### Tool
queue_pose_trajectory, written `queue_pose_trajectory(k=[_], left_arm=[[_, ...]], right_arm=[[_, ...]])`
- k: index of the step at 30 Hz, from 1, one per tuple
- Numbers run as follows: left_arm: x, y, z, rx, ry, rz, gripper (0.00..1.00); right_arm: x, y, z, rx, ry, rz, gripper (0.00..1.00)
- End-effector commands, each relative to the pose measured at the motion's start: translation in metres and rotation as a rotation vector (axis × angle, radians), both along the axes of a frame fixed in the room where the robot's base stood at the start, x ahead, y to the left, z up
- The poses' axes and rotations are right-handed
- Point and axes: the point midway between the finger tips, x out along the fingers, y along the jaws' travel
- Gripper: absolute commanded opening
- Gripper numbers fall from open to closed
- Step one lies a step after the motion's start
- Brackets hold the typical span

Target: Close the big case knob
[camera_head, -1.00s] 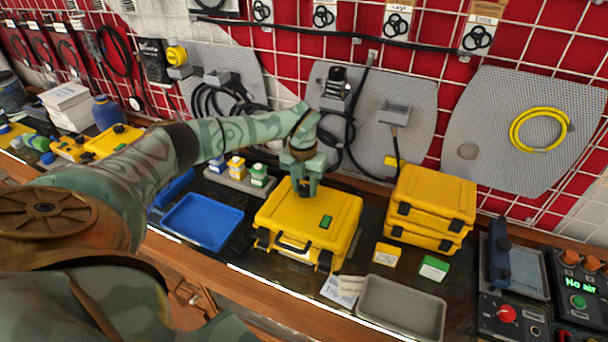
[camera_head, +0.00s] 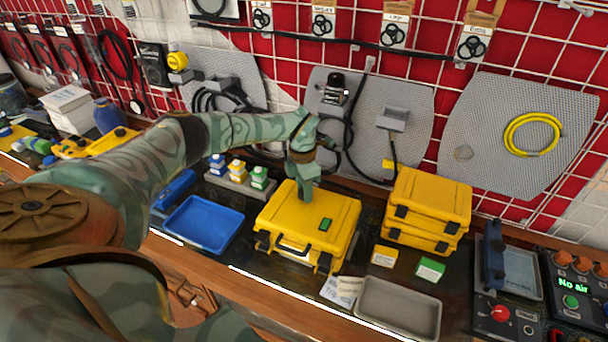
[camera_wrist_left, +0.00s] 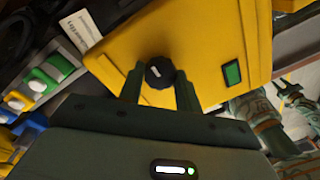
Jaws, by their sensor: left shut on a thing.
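The big yellow case (camera_head: 335,218) lies shut on the bench in the head view, with a green label on its lid. My left gripper (camera_head: 308,203) stands over the lid, pointing down. In the left wrist view, the black case knob (camera_wrist_left: 160,72) with a white mark sits between the two fingers of my left gripper (camera_wrist_left: 160,90), which are shut on it. The gripper hides the knob in the head view. Parts of my right arm show at the right of the left wrist view; its gripper's state is unclear.
A stack of smaller yellow cases (camera_head: 432,200) stands to the right. A blue tray (camera_head: 203,224) lies to the left and a grey tray (camera_head: 398,308) in front. Small coloured boxes stand behind the blue tray. A control panel with knobs is at far right.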

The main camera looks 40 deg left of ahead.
Motion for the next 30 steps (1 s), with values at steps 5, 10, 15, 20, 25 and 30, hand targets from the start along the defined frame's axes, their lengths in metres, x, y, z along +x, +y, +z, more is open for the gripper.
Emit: queue_pose_trajectory(k=[5,10,15,20,25,30], left_arm=[[0.0015,-0.0001,0.0017,-0.002,-0.005,-0.036,0.11],[0.0014,-0.0002,0.0014,-0.002,-0.005,-0.048,0.11],[0.0013,-0.0004,0.0012,-0.003,-0.004,-0.048,0.11],[0.0011,-0.0004,0.0011,-0.003,-0.004,-0.048,0.42],[0.0007,-0.0004,0.0007,-0.002,-0.003,-0.047,0.56],[0.0006,-0.0002,0.0013,-0.002,-0.002,-0.046,0.56]], right_arm=[[0.0,-0.0002,0.0008,0.0,0.0,0.0,0.36],[0.0,-0.0002,0.0009,0.0,0.0,0.0,0.36],[-0.0001,-0.0002,0.0008,0.0,0.0,0.0,0.36],[-0.0001,-0.0001,0.0008,0.0,0.0,0.0,0.36],[-0.0001,-0.0001,0.0008,0.0,0.0,0.0,0.36],[-0.0001,0.0,0.0009,0.0,0.0,0.0,0.36]])
